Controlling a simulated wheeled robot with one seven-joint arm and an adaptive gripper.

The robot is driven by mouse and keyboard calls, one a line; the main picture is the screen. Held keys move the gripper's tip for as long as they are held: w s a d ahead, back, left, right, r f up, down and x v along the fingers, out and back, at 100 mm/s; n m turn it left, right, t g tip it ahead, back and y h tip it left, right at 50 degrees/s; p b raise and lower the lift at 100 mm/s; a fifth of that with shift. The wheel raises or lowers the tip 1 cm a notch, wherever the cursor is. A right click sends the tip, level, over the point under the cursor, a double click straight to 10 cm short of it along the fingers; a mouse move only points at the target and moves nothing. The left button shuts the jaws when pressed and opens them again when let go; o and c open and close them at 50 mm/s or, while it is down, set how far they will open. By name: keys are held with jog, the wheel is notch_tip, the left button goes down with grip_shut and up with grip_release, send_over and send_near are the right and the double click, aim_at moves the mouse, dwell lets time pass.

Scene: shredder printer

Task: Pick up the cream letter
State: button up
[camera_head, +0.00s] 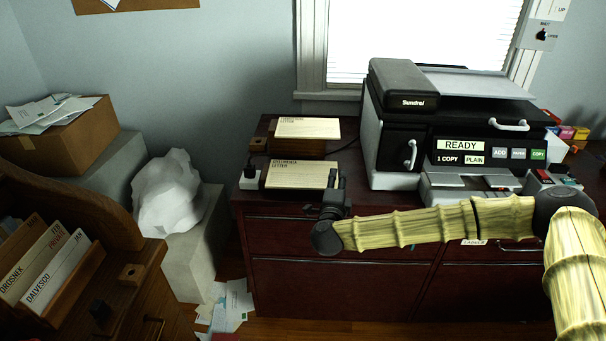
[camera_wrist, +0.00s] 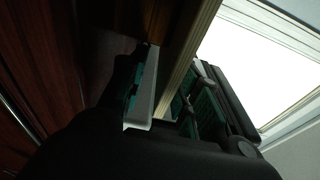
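Two cream letters lie on dark trays on the cabinet in the head view. The front one (camera_head: 300,176) has a printed label at its left; the rear one (camera_head: 307,129) is similar. Which one the task means is not clear. My gripper (camera_head: 337,179) is at the right end of the front letter, with its fingers upright. In the wrist view, my gripper (camera_wrist: 165,98) has its fingers apart, with a thin tan edge (camera_wrist: 190,65) running between them. Contact with that edge cannot be made out.
The dark red cabinet (camera_head: 340,275) bears the trays and a large copier (camera_head: 400,125) close to the right of my gripper. A window (camera_head: 390,40) is behind. A wooden letter rack (camera_head: 85,285) and a white crumpled lump (camera_head: 167,190) are at left.

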grip_shut()
jog(key=shift+r, duration=0.15)
jog(key=shift+r, duration=0.55)
notch_tip(320, 180, up, 2)
jog(key=shift+r+b, duration=0.1)
jog(key=shift+b, duration=0.2)
jog(key=s+d+r+b, duration=0.1)
jog(key=s+d, duration=0.1)
jog(key=s, duration=1.4)
jog(key=shift+d+r+b, duration=0.2)
jog(key=shift+b, duration=0.15)
